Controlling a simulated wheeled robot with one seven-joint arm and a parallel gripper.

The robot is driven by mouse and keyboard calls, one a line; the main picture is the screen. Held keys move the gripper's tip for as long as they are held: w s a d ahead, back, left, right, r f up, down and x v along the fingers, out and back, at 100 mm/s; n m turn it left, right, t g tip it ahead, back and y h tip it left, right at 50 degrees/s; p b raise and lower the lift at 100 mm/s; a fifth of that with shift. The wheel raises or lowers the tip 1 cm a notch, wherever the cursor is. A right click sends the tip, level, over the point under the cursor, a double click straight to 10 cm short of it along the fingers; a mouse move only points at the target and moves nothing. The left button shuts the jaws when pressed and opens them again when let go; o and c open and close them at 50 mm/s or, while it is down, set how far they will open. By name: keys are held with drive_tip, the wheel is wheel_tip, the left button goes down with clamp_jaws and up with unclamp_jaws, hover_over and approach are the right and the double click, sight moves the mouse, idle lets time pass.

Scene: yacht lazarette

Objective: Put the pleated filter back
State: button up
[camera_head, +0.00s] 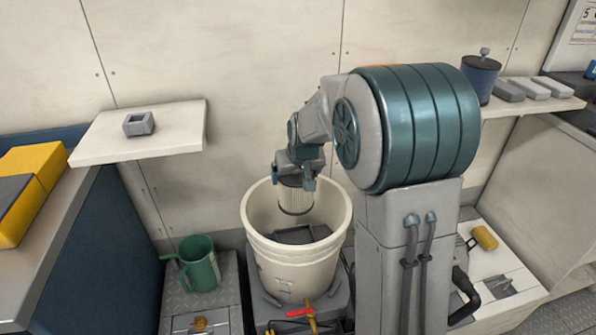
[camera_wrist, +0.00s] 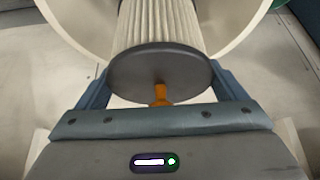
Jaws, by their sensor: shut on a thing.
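The pleated filter (camera_head: 296,199) is a white ribbed cylinder with dark end caps. My gripper (camera_head: 298,178) is shut on it from above, and it hangs roughly upright in the mouth of the cream bucket (camera_head: 262,240). In the wrist view the pleats of the filter (camera_wrist: 158,25) run away from me below a dark round cap with an orange knob. The fingers of my gripper (camera_wrist: 160,82) lie on both sides of the cap. Dark grey shapes lie inside the bucket; I cannot tell what they are. The lower end of the filter shows clear of them.
A green jug (camera_head: 200,265) stands left of the bucket. A red-handled valve (camera_head: 302,313) is at its front. A blue canister (camera_head: 481,78) and several grey blocks stand on the right shelf.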

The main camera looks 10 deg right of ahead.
drive_tip(key=shift+f+b, duration=5.4)
drive_tip(key=shift+f, duration=2.3)
drive_tip(key=shift+f+b, duration=0.35)
drive_tip(key=shift+s+f+b, duration=0.1)
drive_tip(key=shift+f+b, duration=0.35)
drive_tip(key=shift+f, duration=0.15)
